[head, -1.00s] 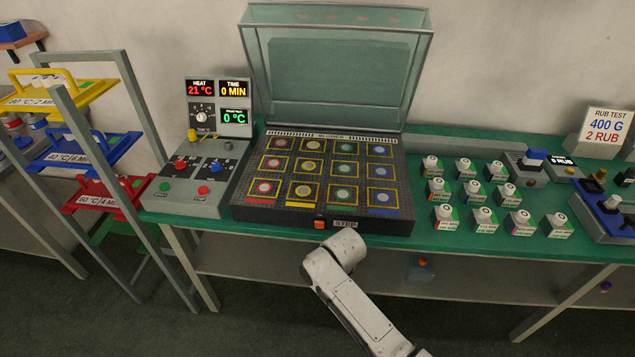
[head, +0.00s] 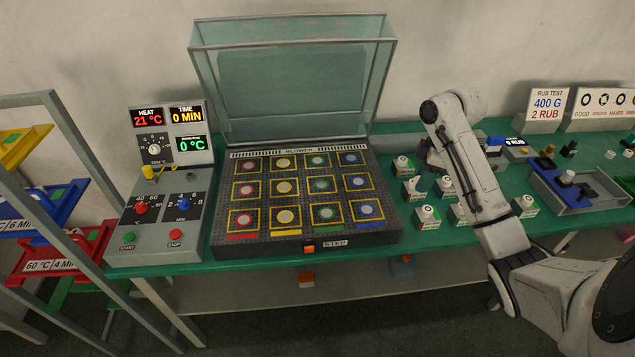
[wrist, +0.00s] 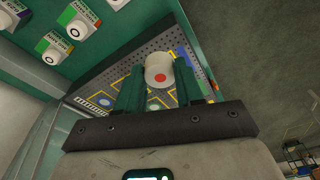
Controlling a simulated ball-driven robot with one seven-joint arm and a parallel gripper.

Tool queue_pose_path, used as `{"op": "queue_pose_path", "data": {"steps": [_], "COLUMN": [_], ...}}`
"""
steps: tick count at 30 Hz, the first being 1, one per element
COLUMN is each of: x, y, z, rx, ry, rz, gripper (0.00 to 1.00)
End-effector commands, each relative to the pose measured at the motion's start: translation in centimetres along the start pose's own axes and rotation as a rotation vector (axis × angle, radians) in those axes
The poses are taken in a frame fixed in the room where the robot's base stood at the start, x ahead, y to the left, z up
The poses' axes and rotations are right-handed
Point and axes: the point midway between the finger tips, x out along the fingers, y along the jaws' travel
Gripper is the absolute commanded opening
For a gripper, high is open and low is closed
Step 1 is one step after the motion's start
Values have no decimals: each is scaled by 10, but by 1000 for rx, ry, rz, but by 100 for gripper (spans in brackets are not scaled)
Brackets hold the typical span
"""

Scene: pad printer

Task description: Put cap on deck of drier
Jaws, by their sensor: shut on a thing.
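In the wrist view my gripper (wrist: 157,90) has its green fingers shut on a white round cap (wrist: 159,68) with a red dot on the face toward the camera. The drier's dark perforated deck (head: 222,168) bears rows of coloured squares with round marks in red, yellow, green and blue columns. Its glass lid (head: 290,80) stands open. The deck also shows behind the cap in the wrist view (wrist: 140,45).
Several small blocks with white caps (head: 427,217) stand right of the drier, near my arm. A control panel (head: 160,215) stands at its left, with a rack of coloured trays (head: 60,240) beyond.

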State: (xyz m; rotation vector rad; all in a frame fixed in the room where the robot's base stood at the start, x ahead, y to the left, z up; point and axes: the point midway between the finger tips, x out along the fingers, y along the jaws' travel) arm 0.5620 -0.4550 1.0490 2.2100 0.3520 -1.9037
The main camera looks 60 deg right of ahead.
Motion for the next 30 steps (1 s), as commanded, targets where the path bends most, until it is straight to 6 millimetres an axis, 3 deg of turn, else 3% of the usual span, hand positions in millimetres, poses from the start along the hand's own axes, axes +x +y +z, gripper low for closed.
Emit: {"op": "queue_pose_path", "data": {"steps": [23, 30], "x": [44, 80], "y": [7, 12], "z": [-65, -93], "rx": [-2, -1], "ry": [1, 1], "rz": [-2, 1], "gripper": [8, 8]}}
